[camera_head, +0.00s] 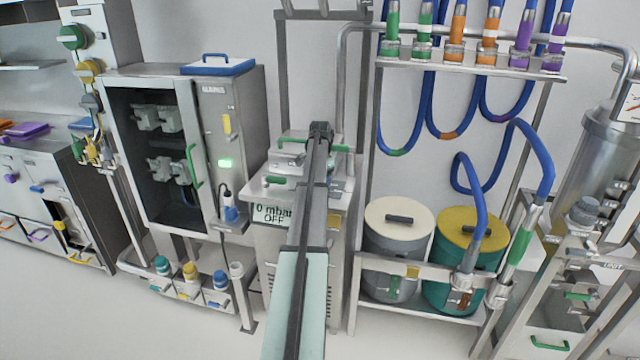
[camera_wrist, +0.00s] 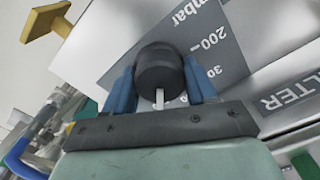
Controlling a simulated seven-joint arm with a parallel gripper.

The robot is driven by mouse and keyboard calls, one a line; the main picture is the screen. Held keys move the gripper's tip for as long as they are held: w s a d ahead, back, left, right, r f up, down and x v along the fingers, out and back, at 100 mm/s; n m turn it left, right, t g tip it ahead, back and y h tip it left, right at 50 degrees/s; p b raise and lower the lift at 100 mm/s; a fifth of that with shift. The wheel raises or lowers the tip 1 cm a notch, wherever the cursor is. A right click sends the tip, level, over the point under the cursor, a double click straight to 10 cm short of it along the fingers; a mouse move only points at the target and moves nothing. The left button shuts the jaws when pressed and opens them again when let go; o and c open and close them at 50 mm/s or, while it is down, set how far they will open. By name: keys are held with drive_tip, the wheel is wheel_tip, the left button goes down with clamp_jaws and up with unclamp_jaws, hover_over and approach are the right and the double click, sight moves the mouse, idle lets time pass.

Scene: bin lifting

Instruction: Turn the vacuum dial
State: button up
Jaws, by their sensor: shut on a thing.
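The vacuum dial (camera_wrist: 159,70) is a round black knob with a white mark, on a grey scale panel (camera_wrist: 215,40) reading "mbar", "200" and "30". In the wrist view my gripper (camera_wrist: 161,82) has its two blue fingers on either side of the dial, shut on it. In the head view the vacuum unit's display (camera_head: 271,213) reads "0 mbar OFF". My arm stretches across the front of that unit and hides the dial and the fingertips there.
A yellow handle (camera_wrist: 47,22) is near the panel at upper left in the wrist view. A glass-fronted oven (camera_head: 228,140) stands left of the unit. Two drums, one cream-lidded (camera_head: 399,217) and one yellow-lidded (camera_head: 458,245), stand right, beneath blue hoses (camera_head: 405,130).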

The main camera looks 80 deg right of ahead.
idle(0.4)
drive_tip(key=o, duration=1)
drive_tip(key=shift+o, duration=0.2)
drive_tip(key=shift+r, duration=0.15)
wheel_tip(320, 180, up, 14)
drive_tip(key=shift+f, duration=0.2)
